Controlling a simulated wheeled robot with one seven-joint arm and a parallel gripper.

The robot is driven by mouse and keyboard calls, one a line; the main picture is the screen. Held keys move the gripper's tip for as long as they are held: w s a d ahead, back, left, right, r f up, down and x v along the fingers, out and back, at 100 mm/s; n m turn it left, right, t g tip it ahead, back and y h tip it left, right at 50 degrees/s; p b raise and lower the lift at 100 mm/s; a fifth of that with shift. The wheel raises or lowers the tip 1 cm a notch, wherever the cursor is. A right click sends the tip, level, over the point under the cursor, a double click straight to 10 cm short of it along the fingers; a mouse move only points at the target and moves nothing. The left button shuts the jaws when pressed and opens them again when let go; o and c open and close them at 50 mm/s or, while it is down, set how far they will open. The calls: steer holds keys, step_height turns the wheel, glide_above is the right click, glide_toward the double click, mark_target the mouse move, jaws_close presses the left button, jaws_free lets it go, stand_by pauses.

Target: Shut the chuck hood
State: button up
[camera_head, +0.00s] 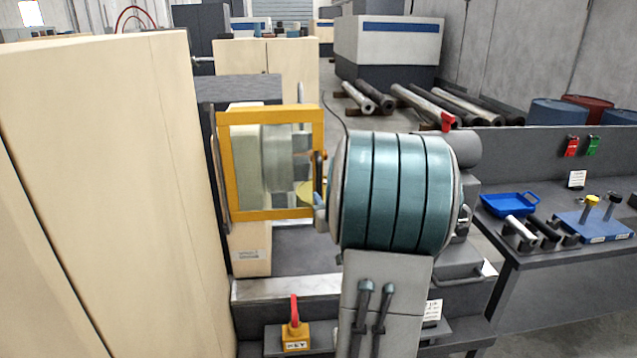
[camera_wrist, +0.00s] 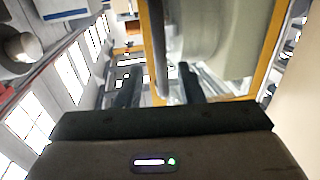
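The chuck hood is a yellow frame (camera_head: 268,117) with a clear pane, standing upright left of centre in the head view. The pale chuck (camera_head: 277,160) shows through it. In the wrist view the yellow frame (camera_wrist: 149,40) is close in front of my gripper. A grey upright bar (camera_wrist: 161,45), seemingly the hood's handle, runs beside the frame's edge. My gripper (camera_wrist: 157,78) has its two dark fingers apart, with the bar in line with the gap between them. I see no finger pressed on the bar.
A tall cream cabinet (camera_head: 110,170) fills the left. A yellow box with a red lever (camera_head: 295,325) sits low in front. At right, a grey bench (camera_head: 520,240) holds a blue tray (camera_head: 508,204) and several tools. Metal bars (camera_head: 430,103) lie on the floor behind.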

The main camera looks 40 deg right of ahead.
mark_target(320, 188)
steer(key=p+x, duration=0.1)
steer(key=x, duration=0.5)
steer(key=shift+w+d+p, duration=0.1)
steer(key=shift+w+p, duration=0.25)
steer(key=shift+p, duration=0.05)
jaws_close()
